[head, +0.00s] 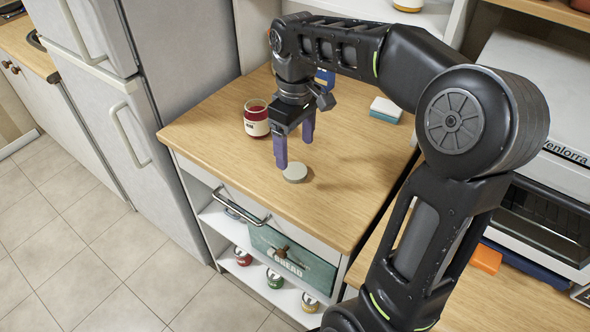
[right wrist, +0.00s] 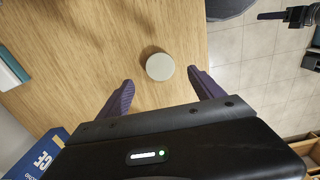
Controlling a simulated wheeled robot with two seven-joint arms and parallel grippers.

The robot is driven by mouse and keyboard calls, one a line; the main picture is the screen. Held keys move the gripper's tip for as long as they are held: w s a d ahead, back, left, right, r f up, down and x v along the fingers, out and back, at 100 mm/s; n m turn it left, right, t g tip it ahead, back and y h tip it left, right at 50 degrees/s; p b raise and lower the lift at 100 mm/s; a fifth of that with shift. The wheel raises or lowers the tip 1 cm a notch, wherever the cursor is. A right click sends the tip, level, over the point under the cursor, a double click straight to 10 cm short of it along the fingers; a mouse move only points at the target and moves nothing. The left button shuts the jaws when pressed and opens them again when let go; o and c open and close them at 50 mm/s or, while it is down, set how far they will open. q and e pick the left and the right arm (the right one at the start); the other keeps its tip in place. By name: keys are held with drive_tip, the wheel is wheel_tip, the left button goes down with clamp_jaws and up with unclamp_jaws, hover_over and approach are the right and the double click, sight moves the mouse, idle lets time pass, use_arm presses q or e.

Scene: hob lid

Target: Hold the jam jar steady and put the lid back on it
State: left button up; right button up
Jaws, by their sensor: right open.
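The jam jar (head: 256,119), with red contents and a pale label, stands upright and open on the wooden counter. The lid (head: 294,172) is a pale grey disc lying on the counter, nearer the front edge than the jar. My right gripper (head: 294,152) points down above the counter, to the right of the jar and just behind the lid. It is open and empty. In the right wrist view the lid (right wrist: 160,67) lies beyond and between the two purple fingers (right wrist: 158,90), apart from both.
A white and teal block (head: 386,109) and a blue box (head: 324,79) stand farther back on the wooden counter (head: 225,165). A fridge (head: 180,60) rises at the left. Shelves with several jars are below. The counter around the lid is clear.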

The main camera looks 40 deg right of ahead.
sight(295, 170)
drive_tip(key=shift+f, duration=0.55)
drive_tip(key=shift+f+p, duration=0.35)
drive_tip(key=shift+f, duration=2.3)
drive_tip(key=c, duration=1.4)
drive_tip(key=shift+r, duration=0.15)
wheel_tip(295, 170, up, 10)
drive_tip(key=shift+f, duration=0.1)
